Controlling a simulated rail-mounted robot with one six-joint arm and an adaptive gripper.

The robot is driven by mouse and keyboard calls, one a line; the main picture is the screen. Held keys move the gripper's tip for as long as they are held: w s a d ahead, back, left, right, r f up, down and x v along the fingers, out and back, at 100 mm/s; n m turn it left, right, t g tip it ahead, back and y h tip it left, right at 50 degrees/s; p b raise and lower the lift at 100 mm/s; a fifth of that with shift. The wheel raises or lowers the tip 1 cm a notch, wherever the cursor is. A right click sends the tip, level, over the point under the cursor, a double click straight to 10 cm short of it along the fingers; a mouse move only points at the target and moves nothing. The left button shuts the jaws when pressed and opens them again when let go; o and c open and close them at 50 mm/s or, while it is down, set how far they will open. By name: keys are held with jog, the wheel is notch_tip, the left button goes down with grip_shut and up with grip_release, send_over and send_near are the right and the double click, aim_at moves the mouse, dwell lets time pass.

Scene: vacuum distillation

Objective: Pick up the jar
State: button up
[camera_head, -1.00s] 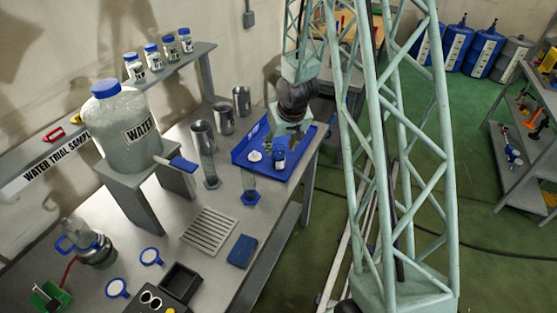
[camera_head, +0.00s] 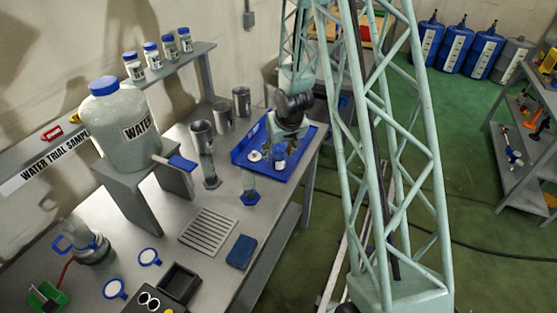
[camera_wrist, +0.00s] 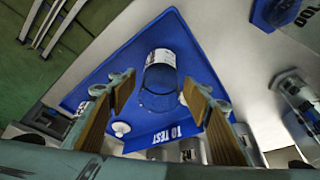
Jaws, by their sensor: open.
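The jar (camera_head: 279,157), small and clear with a white label and a blue part, stands in the blue tray (camera_head: 247,149) at the far end of the bench. In the wrist view the jar (camera_wrist: 160,75) is between and slightly beyond the two tan-padded fingers of my gripper (camera_wrist: 159,92), with a gap on both sides. My gripper (camera_head: 273,143) is open and empty, just above and beside the jar in the head view. The tray shows "TO TEST" lettering in the wrist view.
A white round piece (camera_head: 254,155) lies in the tray left of the jar. A clear cylinder with a blue base (camera_head: 250,198) stands just outside the tray. Metal beakers (camera_head: 223,117) stand behind to the left. A large water jug (camera_head: 130,125) is further left.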

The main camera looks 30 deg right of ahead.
aim_at(280, 148)
dwell(0.5)
jog(key=c, duration=0.9)
jog(key=shift+c, duration=0.2)
jog(key=shift+r, duration=0.1)
jog(key=v, duration=0.3)
jog(key=shift+s+r+p, duration=0.15)
jog(key=shift+r+p, duration=0.2)
jog(key=s+a+r+b, duration=0.1)
jog(key=s+a+b, duration=0.1)
jog(key=s, duration=1.2)
jog(key=shift+a+r, duration=0.2)
jog(key=shift+a, duration=0.5)
jog(key=shift+s, duration=0.1)
